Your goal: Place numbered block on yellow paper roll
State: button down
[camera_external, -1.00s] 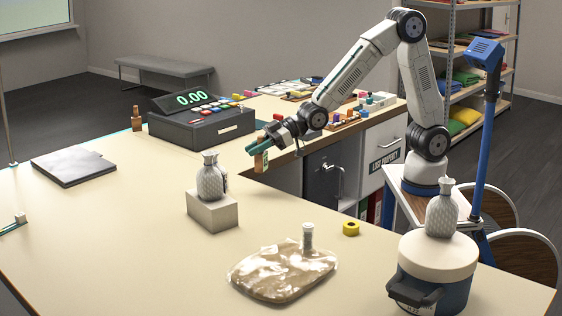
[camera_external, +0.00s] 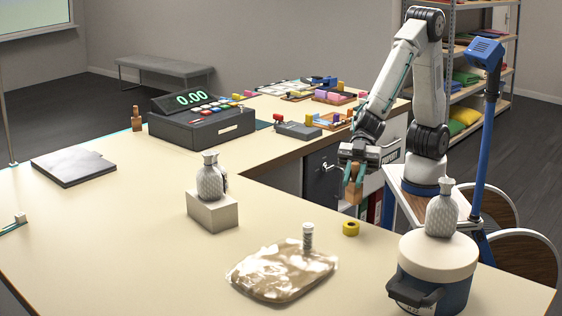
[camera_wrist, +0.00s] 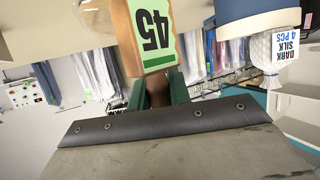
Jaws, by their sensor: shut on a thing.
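The numbered block (camera_external: 353,193) is a wooden block held in my gripper (camera_external: 355,174). I cannot pick out the roll in the wrist view.
A clear bag (camera_external: 283,270) with a ribbed-looking upright piece (camera_external: 307,237) lies left of the roll. The cash register (camera_external: 200,125) is farther back.

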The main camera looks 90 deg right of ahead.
aim_at(351, 201)
notch_tip(351, 201, down, 7)
jog(key=shift+r, duration=0.2)
dwell(0.3)
jog(key=c, duration=1.3)
grip_release()
jog(key=shift+f, duration=0.15)
jog(key=shift+r, duration=0.2)
jog(key=v, duration=1.2)
